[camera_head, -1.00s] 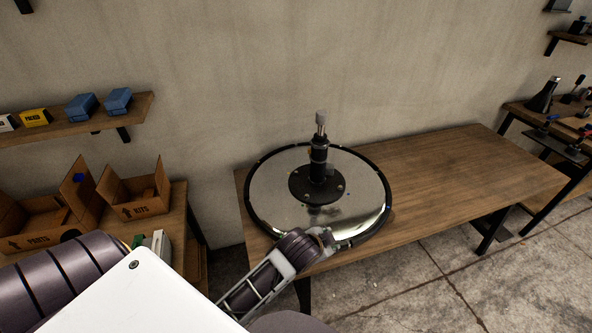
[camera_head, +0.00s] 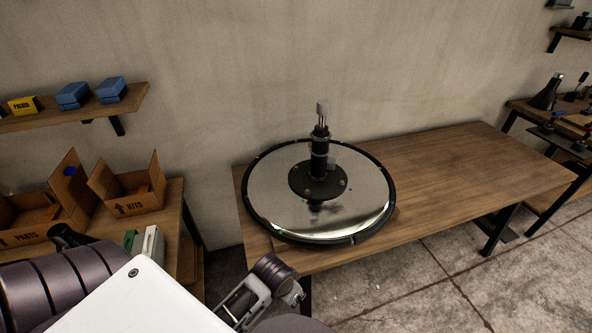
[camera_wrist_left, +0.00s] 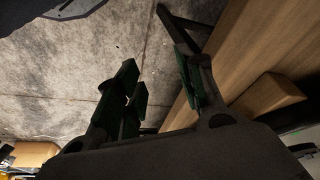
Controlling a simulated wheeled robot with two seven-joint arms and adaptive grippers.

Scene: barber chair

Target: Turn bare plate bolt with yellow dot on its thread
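A round, mirror-like chair base (camera_head: 270,205) with a black rim lies on the wooden table. A black plate (camera_head: 298,187) sits at its centre, with a dark column (camera_head: 319,155) and a silver tip rising from it. Small bolt heads show on the plate, too small to tell which is bare or has a yellow dot. My left gripper (camera_head: 294,298) is low, in front of the table's near edge and apart from the base. In the left wrist view its fingers (camera_wrist_left: 162,92) are spread with nothing between them. My right gripper is out of view.
The table's right half (camera_head: 450,175) is clear. At left a bench holds open cardboard boxes (camera_head: 133,190) and a white-and-green item (camera_head: 150,245). A shelf (camera_head: 75,112) above carries blue and yellow boxes. Another bench with tools (camera_head: 565,120) stands at far right.

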